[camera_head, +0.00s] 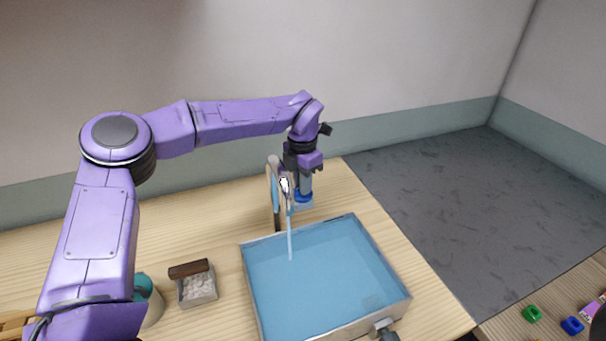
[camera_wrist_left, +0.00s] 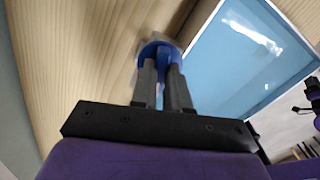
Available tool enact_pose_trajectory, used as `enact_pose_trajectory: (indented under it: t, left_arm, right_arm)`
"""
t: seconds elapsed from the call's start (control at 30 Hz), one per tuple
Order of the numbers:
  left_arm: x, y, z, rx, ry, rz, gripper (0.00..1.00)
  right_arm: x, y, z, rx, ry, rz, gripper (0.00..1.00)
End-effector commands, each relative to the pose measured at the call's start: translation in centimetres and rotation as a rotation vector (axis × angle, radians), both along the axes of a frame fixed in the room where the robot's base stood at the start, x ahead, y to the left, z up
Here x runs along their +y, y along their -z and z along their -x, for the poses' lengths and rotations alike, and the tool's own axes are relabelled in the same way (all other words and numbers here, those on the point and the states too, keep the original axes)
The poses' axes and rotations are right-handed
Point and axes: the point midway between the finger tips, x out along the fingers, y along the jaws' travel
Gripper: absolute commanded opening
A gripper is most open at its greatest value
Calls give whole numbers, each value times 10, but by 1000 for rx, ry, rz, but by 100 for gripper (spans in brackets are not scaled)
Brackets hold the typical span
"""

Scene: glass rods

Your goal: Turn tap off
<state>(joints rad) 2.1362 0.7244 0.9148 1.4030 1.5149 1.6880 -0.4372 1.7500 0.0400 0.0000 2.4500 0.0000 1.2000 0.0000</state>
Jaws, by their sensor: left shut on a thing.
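The tap has a pale curved spout (camera_head: 273,163) at the back edge of the sink. A thin light-blue stream of water (camera_head: 290,240) runs from it into the blue sink basin (camera_head: 330,265). The tap's blue handle (camera_head: 303,197) stands just right of the spout. In the left wrist view the handle (camera_wrist_left: 160,50) is a rounded blue piece between my fingertips. My left gripper (camera_head: 303,178) reaches down over the handle and is shut on it. It also shows in the left wrist view (camera_wrist_left: 162,72). The fingers hide part of the handle.
A small tray of pale grains (camera_head: 198,288) with a brown block (camera_head: 188,269) stands left of the sink on the wooden counter (camera_head: 205,235). Green (camera_head: 532,314) and blue (camera_head: 572,326) pieces lie on another surface at lower right.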

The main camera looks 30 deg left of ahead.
Motion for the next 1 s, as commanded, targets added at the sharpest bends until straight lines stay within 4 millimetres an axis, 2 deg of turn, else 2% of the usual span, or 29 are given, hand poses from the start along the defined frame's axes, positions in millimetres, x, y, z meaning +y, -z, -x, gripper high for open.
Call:
enact_pose_trajectory:
  t: [0.03,0.1,0.4,1.0]
  left_arm:
    - [0,-6,-1,-3,35,0,0]
    - [0,-5,-1,-3,89,0,0]
    - [1,-4,-1,-5,250,-1,0]
    - [1,-3,-2,-7,318,-1,0]
  right_arm:
    - [0,-8,0,0,0,0,43]
    - [0,-13,0,0,0,0,43]
    - [0,-26,0,0,0,0,43]
    - [0,-30,0,0,0,0,43]
